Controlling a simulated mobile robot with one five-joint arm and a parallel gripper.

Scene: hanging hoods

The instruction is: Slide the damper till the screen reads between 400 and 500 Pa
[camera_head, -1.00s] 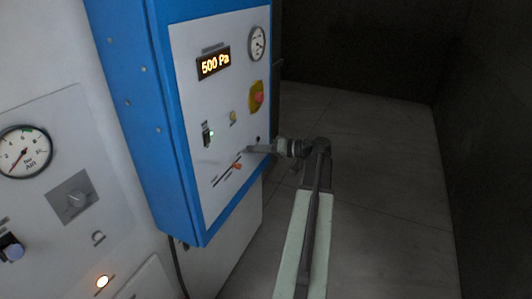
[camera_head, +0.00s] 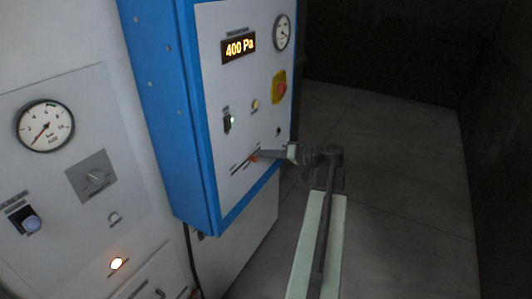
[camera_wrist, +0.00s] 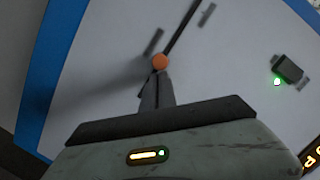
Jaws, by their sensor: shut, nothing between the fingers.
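The screen (camera_head: 238,47) on the blue-sided panel reads 400 Pa. Below it, the damper's orange knob (camera_head: 254,157) sits on a dark slanted slot (camera_head: 240,168), towards its upper right part. The knob also shows in the wrist view (camera_wrist: 160,62), on the slot's dark line (camera_wrist: 181,34). My gripper (camera_head: 263,154) is shut and holds nothing. Its fingertips (camera_wrist: 157,82) are right at the knob and look to touch it. They hide part of the slot below the knob in the wrist view.
A round gauge (camera_head: 282,33) is above. Another panel with a gauge (camera_head: 45,126) stands left. Open floor lies right.

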